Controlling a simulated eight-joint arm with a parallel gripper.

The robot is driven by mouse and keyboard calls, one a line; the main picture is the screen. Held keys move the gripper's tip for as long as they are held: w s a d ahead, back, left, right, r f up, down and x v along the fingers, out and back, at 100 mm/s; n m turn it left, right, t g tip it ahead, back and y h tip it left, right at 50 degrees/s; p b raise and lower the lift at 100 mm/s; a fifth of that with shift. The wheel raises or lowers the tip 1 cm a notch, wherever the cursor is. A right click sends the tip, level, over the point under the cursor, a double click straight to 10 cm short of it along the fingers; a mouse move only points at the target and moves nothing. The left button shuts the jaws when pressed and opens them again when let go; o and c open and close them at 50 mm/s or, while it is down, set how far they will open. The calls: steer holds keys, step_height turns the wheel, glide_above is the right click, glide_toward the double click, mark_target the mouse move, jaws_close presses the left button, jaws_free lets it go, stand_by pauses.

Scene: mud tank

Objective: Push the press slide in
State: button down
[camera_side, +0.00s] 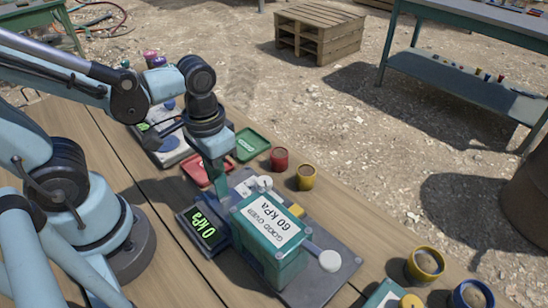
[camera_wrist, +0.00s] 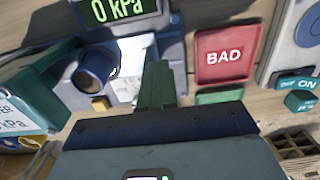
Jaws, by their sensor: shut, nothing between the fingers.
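The press is a teal box (camera_side: 270,240) labelled "GOOD OVER 60 kPa" on a grey base plate (camera_side: 325,285). A grey rod with a round white end (camera_side: 330,260) juts from its near right side; I cannot tell for certain that this is the slide. The display (camera_side: 203,228) reads 0 kPa, also in the wrist view (camera_wrist: 120,10). My gripper (camera_side: 220,190) points down just behind the box, its fingers shut and empty. In the wrist view the shut fingers (camera_wrist: 157,75) are right of a dark blue cylinder (camera_wrist: 95,70). Whether they touch the press is unclear.
A red tray (camera_side: 205,172), marked BAD in the wrist view (camera_wrist: 226,55), and a green tray (camera_side: 251,145) lie behind the press. Red (camera_side: 279,158) and yellow (camera_side: 306,176) pots stand close by. More pots (camera_side: 425,265) stand at the table's near right.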

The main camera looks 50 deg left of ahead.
mark_target(229, 203)
steer(key=shift+d, duration=2.2)
steer(key=shift+a, duration=0.6)
step_height(229, 203, up, 7)
stand_by(0.7)
